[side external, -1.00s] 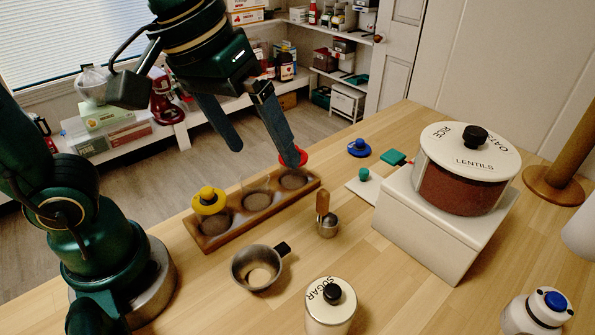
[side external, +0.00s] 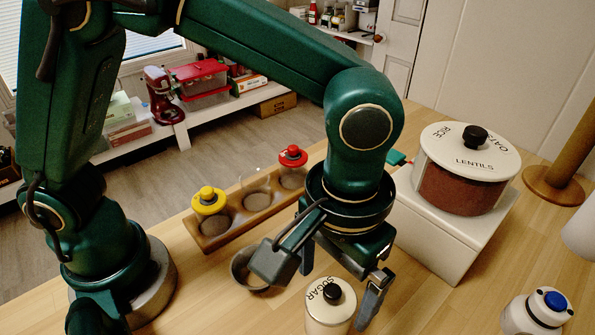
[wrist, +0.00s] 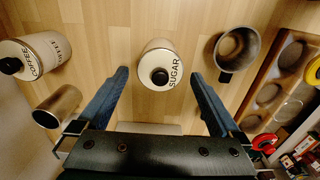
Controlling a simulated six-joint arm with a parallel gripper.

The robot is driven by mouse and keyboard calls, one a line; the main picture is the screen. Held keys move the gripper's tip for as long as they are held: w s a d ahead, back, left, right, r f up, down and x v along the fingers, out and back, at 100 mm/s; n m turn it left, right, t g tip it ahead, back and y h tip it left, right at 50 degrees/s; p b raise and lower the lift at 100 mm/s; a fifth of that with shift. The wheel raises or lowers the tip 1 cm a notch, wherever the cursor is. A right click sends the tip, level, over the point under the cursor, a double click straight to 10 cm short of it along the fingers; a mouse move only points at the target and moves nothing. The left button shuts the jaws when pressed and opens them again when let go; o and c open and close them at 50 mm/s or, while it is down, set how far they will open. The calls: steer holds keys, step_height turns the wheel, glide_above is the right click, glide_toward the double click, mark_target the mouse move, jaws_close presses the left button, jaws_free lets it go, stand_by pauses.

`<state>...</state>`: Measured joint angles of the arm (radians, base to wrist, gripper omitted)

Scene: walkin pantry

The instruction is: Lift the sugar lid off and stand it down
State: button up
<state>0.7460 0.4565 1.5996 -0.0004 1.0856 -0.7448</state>
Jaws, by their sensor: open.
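The sugar canister (side external: 328,318) stands on the wooden counter at the front middle. Its lid (side external: 318,293) is pale with a black knob and the word SUGAR, and it sits on the canister. The lid also shows in the wrist view (wrist: 160,58), with its knob between my fingers in the picture. My gripper (wrist: 160,76) is open and empty, pointing down over the canister, one finger to each side. In the side view it is just behind and above the lid. I cannot tell the exact height gap.
A dark-handled metal cup (wrist: 236,50) stands close beside the canister. A wooden rack (side external: 222,238) holds yellow-topped (side external: 208,200) and red-topped (side external: 292,156) pieces. The lentils canister (side external: 462,185) sits on a white block (side external: 440,240). A coffee canister (wrist: 42,52) and metal tumbler (wrist: 58,105) flank the other side.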

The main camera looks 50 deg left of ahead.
steer(key=shift+f, duration=0.7)
steer(key=c, duration=1.2)
